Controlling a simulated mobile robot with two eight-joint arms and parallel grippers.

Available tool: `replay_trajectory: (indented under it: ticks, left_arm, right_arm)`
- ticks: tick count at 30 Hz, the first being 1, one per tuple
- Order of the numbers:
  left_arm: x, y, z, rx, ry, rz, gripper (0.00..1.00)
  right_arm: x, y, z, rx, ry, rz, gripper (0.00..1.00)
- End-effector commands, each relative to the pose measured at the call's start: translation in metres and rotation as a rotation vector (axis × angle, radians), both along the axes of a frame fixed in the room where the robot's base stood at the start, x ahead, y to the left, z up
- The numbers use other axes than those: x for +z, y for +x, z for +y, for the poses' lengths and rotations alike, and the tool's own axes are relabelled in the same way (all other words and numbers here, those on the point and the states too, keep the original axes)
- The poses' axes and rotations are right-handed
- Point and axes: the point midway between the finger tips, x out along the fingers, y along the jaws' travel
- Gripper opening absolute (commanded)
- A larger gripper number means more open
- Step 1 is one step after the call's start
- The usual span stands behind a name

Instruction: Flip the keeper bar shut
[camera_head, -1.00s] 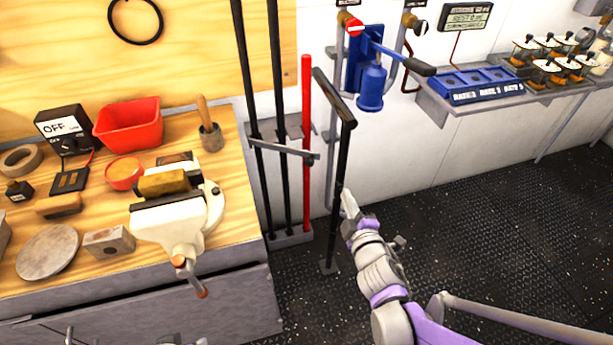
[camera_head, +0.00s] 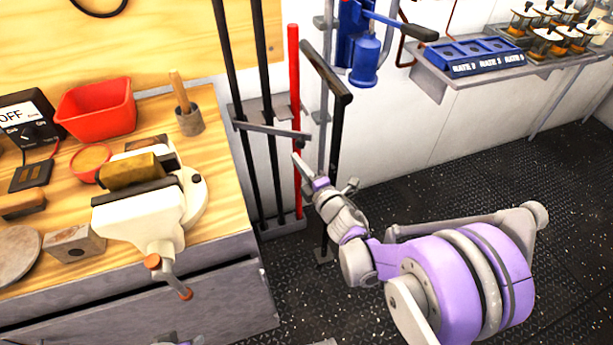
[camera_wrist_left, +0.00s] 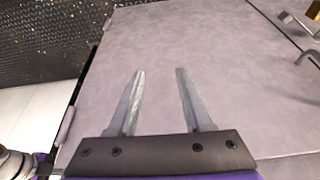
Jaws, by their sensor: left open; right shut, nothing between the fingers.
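The keeper bar (camera_head: 268,130) is a thin grey bar in the head view. It runs nearly level across the rack, passing in front of two black rods (camera_head: 231,75) and reaching the red rod (camera_head: 294,75) at its right end. A dark knob sits near that right end. My right gripper (camera_head: 298,160) is shut and empty, its tip just below the bar's right end; I cannot tell whether they touch. My left gripper (camera_wrist_left: 160,72) is open and empty in the left wrist view, over a plain grey surface (camera_wrist_left: 215,45).
A black T-handled bar (camera_head: 338,120) stands right of the rack, close to my right gripper. The workbench (camera_head: 225,215) with a vise (camera_head: 145,215) is on the left. A blue press (camera_head: 364,55) and shelf (camera_head: 430,85) are on the wall. The dark floor at right is free.

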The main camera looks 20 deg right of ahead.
Motion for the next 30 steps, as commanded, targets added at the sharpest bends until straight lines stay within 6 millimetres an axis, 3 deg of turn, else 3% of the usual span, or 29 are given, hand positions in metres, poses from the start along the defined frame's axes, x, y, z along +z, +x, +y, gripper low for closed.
replay_trajectory:
  ticks: [6,21,30]
  left_arm:
    - [-0.005,0.001,0.0,0.0,0.0,0.002,0.5]
    - [-0.006,0.001,0.0,0.0,0.0,0.002,0.5]
    - [-0.009,0.001,0.0,0.0,0.0,0.003,0.5]
  right_arm:
    - [-0.001,0.02,-0.015,-0.003,-0.001,0.001,0.0]
    - [0.0,0.028,-0.022,-0.003,0.0,0.0,0.0]
    - [-0.001,0.077,-0.065,-0.004,-0.001,0.001,0.0]
